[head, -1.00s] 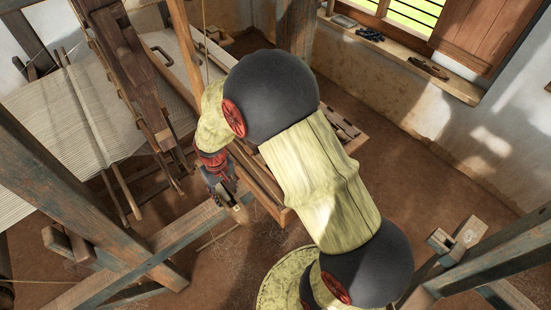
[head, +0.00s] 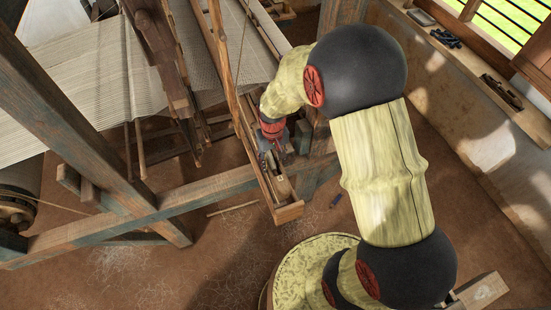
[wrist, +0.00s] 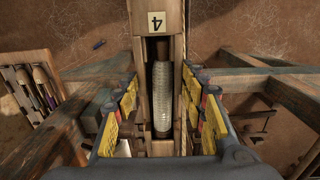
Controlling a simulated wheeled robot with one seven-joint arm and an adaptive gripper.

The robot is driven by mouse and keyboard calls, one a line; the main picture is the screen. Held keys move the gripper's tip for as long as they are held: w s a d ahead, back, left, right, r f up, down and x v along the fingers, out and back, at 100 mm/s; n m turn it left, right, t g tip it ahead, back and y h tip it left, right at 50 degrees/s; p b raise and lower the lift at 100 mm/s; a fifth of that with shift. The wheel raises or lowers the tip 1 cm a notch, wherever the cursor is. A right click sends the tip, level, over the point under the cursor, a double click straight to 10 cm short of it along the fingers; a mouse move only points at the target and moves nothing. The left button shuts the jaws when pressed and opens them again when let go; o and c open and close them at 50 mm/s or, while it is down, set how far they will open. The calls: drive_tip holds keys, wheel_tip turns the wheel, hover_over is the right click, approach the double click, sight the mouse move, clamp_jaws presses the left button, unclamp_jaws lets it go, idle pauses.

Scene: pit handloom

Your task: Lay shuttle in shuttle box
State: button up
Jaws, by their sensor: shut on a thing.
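The shuttle (wrist: 144,85) is wooden, with a pale tag marked 4 and a white wound pirn (wrist: 162,95) in its hollow. My gripper (wrist: 160,115) is shut on it, with yellow finger pads along both sides. In the head view my gripper (head: 272,148) points down over the near end of the loom's sley, and the shuttle's tag (head: 280,178) shows just past the fingers. The shuttle box (head: 291,212) is the long wooden trough there. The shuttle lines up with the trough; I cannot tell whether it touches the trough floor. The fingers hide part of both.
A wooden loom beam (head: 175,207) crosses left of the trough, and a thick post (head: 335,75) stands behind it. Woven cloth (head: 75,85) lies at left. A tray (wrist: 30,90) with several slim items shows in the wrist view. The floor in front is mostly clear.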

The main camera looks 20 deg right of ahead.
drive_tip(key=shift+f+b, duration=2.5)
drive_tip(key=shift+f, duration=1.45)
drive_tip(key=o, duration=1.4)
drive_tip(key=shift+o, duration=0.2)
drive_tip(key=shift+r+p, duration=2.5)
drive_tip(key=shift+r, duration=1.55)
